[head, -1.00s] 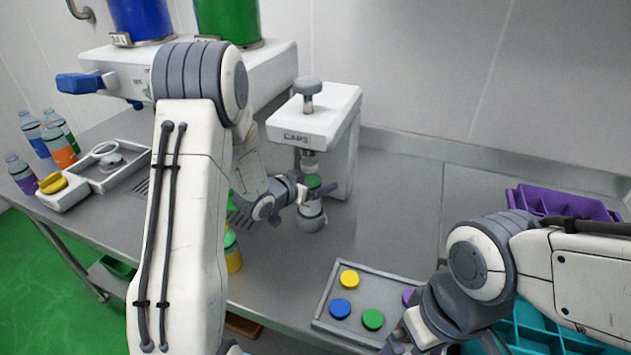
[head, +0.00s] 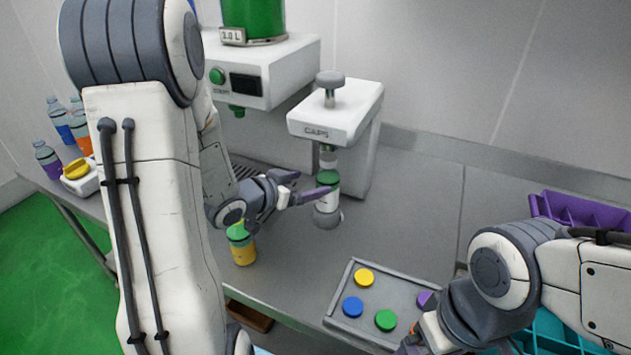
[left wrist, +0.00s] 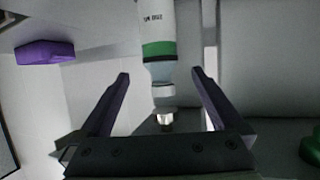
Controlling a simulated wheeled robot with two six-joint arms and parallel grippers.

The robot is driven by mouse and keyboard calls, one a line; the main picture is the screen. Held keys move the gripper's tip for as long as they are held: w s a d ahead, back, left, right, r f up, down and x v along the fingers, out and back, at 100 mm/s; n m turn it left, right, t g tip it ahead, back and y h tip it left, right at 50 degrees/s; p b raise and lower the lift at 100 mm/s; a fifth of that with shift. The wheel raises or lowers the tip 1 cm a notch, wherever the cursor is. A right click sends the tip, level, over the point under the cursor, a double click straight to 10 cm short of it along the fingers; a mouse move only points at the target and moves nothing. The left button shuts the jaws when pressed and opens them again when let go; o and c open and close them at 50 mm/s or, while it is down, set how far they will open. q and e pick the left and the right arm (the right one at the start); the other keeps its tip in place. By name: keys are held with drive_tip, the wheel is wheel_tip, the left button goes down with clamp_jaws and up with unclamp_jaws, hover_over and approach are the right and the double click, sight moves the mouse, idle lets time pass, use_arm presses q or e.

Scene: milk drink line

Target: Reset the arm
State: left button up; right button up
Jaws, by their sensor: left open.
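My left gripper (head: 306,186) is open and empty, with its dark purple fingers spread. It is just left of a bottle with a white label and a green band (head: 327,203), and one fingertip overlaps the bottle in the head view. The bottle stands upright under the white capping machine (head: 335,115) marked CAPS. In the left wrist view the bottle (left wrist: 158,22) appears upside down ahead of the spread fingers (left wrist: 162,95), with clear space on both sides. My right gripper (head: 428,338) is at the lower right and partly hidden, so its fingers do not show clearly.
A yellow bottle with a green top (head: 243,250) stands near the front edge. A grey tray (head: 400,284) holds coloured caps. A purple crate (head: 583,212) is at the right. The filling machine (head: 280,72) stands behind my left arm. Several bottles (head: 60,120) stand far left.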

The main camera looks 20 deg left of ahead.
sight(334, 173)
use_arm(q)
drive_tip(key=shift+s+a+r, duration=0.1)
drive_tip(key=shift+s, duration=0.1)
drive_tip(key=shift+w, duration=0.1)
drive_tip(key=p+x, duration=0.1)
drive_tip(key=x, duration=1.1)
drive_tip(key=shift+w, duration=0.1)
drive_tip(key=shift+s+r, duration=0.2)
drive_tip(key=shift+r, duration=0.55)
